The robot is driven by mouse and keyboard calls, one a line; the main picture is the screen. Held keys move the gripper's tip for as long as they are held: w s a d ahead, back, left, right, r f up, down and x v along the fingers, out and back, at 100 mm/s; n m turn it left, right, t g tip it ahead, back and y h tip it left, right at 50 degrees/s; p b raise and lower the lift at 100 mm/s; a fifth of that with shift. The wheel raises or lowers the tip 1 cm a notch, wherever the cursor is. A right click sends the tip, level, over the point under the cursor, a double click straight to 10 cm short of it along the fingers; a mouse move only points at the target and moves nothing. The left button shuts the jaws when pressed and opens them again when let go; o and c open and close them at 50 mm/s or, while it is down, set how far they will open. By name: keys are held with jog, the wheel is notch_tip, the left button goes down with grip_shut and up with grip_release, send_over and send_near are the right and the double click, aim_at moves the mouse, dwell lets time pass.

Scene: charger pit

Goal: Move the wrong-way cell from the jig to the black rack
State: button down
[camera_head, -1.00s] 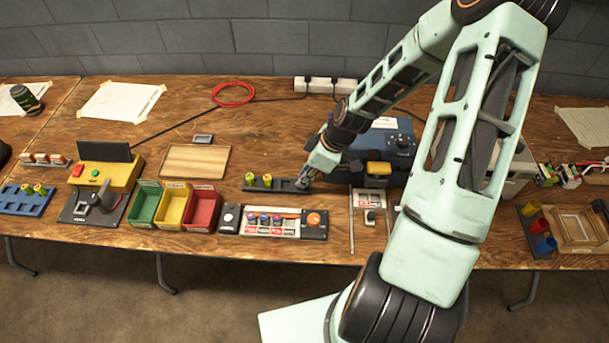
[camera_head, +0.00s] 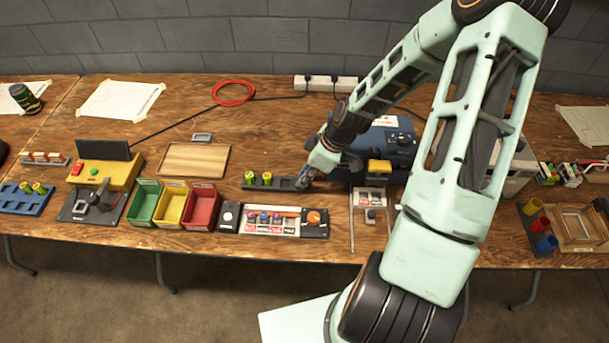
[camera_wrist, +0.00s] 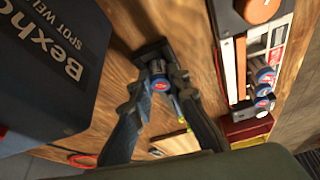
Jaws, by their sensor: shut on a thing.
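The black rack (camera_head: 275,184) lies on the table, with two yellow-green cells (camera_head: 259,178) standing in its left part. My gripper (camera_head: 303,182) is down at the rack's right end. In the wrist view, my gripper (camera_wrist: 160,78) is shut on a blue cell with a red end (camera_wrist: 160,86). The cell is at the rack, but whether it is seated in a slot or just above one cannot be told. The jig (camera_head: 240,229) lies in front of the rack, with several cells in a row and an orange knob (camera_head: 314,217) at its right.
The blue spot welder (camera_head: 385,140) stands close to the right of my gripper; it looms at the left of the wrist view (camera_wrist: 45,65). Green, yellow and red bins (camera_head: 204,208) stand left of the jig. A wooden board (camera_head: 194,159) lies behind them.

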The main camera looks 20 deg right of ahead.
jog(key=c, duration=1.8)
grip_release()
jog(key=shift+o, duration=0.2)
jog(key=shift+r+p, duration=2.75)
jog(key=shift+r, duration=0.75)
